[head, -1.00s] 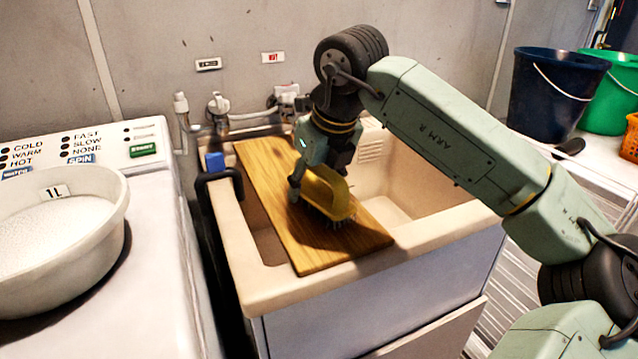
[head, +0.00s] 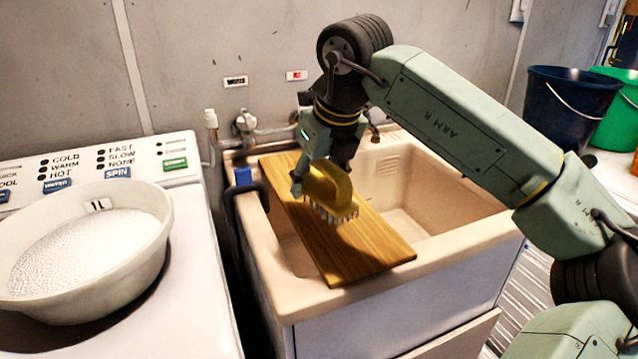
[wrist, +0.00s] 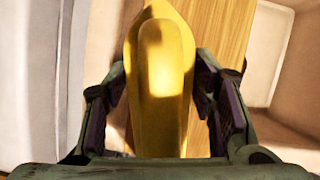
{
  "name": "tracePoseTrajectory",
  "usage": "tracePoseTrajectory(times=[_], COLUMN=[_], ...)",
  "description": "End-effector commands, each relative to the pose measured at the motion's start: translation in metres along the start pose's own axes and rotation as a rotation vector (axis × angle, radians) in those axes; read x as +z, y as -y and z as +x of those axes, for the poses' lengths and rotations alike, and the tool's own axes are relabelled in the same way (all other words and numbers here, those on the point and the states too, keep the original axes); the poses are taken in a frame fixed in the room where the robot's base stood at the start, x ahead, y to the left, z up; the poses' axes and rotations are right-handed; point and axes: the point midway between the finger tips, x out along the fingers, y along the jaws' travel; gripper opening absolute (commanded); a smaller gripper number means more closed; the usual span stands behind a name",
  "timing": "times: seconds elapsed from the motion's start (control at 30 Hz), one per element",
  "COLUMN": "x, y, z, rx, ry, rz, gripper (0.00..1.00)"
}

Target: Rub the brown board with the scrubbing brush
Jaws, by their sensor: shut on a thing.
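The brown board (head: 370,250) is a flat wooden plank lying across the left part of the sink, from its back to its front rim. The scrubbing brush (head: 330,188) has a yellow handle and grey bristles facing down. My gripper (head: 322,178) is shut on the brush handle, which also fills the middle of the wrist view (wrist: 160,80). The brush is over the middle of the board, its bristles at or just above the wood; I cannot tell if they touch. In the wrist view the board (wrist: 218,30) shows behind the handle.
The cream sink (head: 440,235) has an open basin right of the board. A dark clamp-like thing with a blue top (head: 244,178) sits on its left rim. A washing machine (head: 205,300) with a bowl of white powder (head: 90,285) stands left. Buckets (head: 565,110) stand at right.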

Motion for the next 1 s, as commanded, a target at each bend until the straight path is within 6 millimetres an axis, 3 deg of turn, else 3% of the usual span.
tracePoseTrajectory(times=[0.3,1.0], x=[0.013,0.007], y=[-0.004,0.002], z=[-0.026,-0.025], rx=[0.003,-0.004], ry=[0.001,0.001], rz=[-0.008,0.008], gripper=[0.25,0.25])
